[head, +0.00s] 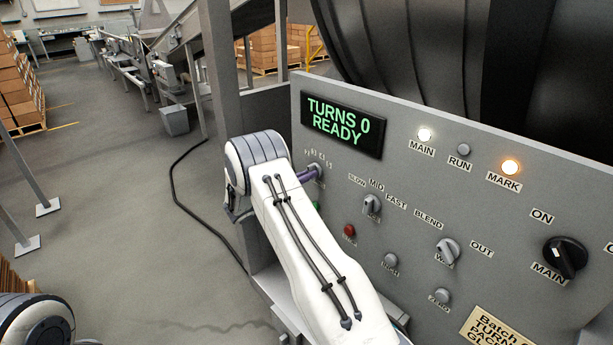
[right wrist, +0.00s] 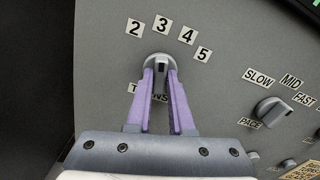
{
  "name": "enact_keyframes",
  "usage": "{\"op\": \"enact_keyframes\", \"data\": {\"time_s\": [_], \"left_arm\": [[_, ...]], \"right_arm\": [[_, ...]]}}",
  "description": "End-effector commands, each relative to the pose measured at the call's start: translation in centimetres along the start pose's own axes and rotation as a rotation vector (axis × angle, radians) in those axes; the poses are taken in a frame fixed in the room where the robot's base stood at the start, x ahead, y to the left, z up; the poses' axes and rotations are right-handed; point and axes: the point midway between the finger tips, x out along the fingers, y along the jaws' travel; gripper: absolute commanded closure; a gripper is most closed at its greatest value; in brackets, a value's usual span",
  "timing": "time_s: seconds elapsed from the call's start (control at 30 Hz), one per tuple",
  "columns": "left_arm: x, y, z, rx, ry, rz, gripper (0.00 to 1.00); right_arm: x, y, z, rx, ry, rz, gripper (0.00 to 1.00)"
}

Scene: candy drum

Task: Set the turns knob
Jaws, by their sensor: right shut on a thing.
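The turns knob (right wrist: 161,62) is a grey knob on the grey control panel, below the number labels 2, 3, 4 and 5. In the right wrist view its dark pointer line is upright and seems to point at the 3. My right gripper (right wrist: 160,76) has its two purple fingers on either side of the knob and is shut on it. In the head view the right gripper (head: 311,173) reaches the panel's left part, and the knob is mostly hidden behind it. The display (head: 340,124) reads "TURNS 0 READY". My left gripper is out of view.
The pace knob (head: 371,205) is close by on the right. The main lamp (head: 424,135) and orange mark lamp (head: 510,167) are lit. Open floor lies left.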

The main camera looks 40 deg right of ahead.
Motion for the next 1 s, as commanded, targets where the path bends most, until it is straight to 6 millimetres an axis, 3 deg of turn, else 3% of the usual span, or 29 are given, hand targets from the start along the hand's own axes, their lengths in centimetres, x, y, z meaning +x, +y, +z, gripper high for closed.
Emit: {"op": "enact_keyframes", "data": {"time_s": [0.03,0.1,0.47,1.0], "left_arm": [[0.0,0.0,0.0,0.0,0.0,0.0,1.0],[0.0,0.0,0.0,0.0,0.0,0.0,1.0],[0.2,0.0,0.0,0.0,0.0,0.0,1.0],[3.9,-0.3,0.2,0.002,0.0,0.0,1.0]], "right_arm": [[-0.1,0.1,-0.1,0.0,0.001,0.002,0.72],[-0.1,0.1,-0.1,0.0,0.001,0.002,0.5],[-0.3,0.1,-0.1,0.001,0.0,0.001,0.5],[-9.3,0.1,-0.3,0.001,0.0,0.003,0.5]]}}
